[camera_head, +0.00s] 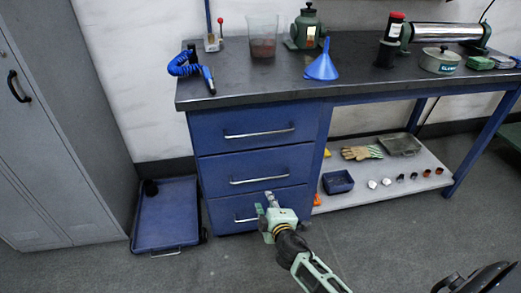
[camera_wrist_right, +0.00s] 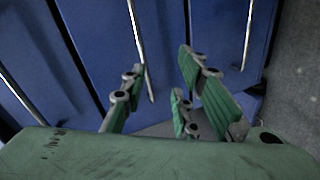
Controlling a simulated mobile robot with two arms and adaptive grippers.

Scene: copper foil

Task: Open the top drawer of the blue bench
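The blue bench (camera_head: 255,180) has a stack of three drawers, all closed, each with a horizontal silver bar handle. The top drawer (camera_head: 225,145) with its handle (camera_head: 259,133) is in plain view in the head view. My right gripper (camera_head: 267,204) is in front of the bottom drawer, well below the top handle, and covers part of the bottom handle. In the right wrist view, the gripper (camera_wrist_right: 158,92) has its green-padded fingers spread with nothing between them. Drawer handles show there as slanted bars, one of them the middle handle (camera_wrist_right: 137,45). My left gripper is not in view.
The dark benchtop (camera_head: 350,70) holds a blue funnel (camera_head: 322,66), a clear beaker (camera_head: 262,38) and other tools. A blue tray (camera_head: 166,215) lies on the floor left of the drawers, beside a grey cabinet (camera_head: 55,130). Floor in front of the drawers is clear.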

